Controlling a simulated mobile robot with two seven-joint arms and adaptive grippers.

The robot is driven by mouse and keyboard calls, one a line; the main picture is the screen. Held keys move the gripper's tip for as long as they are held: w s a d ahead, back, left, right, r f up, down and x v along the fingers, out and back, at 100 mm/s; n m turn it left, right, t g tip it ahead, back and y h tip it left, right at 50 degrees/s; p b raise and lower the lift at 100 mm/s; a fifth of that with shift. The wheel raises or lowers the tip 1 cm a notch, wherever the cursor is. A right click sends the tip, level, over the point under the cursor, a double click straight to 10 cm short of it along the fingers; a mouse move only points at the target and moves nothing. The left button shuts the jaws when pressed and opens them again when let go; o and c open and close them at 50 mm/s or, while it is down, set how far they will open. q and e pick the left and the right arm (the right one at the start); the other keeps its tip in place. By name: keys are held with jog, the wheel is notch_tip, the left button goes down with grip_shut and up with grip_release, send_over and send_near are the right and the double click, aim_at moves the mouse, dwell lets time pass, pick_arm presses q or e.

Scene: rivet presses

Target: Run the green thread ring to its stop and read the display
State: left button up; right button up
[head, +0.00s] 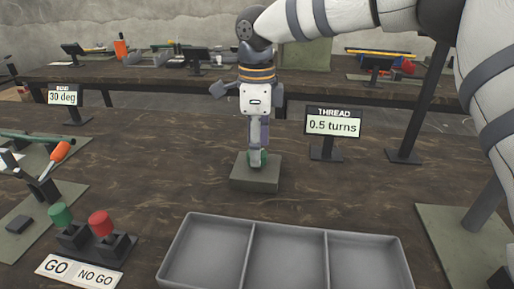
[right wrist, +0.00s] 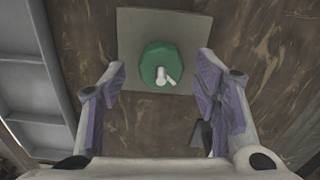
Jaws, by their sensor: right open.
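The green thread ring (right wrist: 161,64) sits on a post on a square grey base plate (head: 256,178). In the head view the ring (head: 257,158) is mostly hidden behind my right gripper. My right gripper (right wrist: 158,82) is open, pointing down, with its fingers on either side of the ring; gaps show between the pads and the ring. The display (head: 334,125), labelled THREAD, reads 0.5 turns. My left gripper is not in view.
A grey tray (head: 248,254) with three compartments is at the front. A BEND display (head: 66,98) reads 30 deg. Bare tabletop lies around the base plate.

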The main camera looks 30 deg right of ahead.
jog(key=shift+f, duration=0.7)
jog(key=c, duration=1.1)
jog(key=shift+c, duration=0.2)
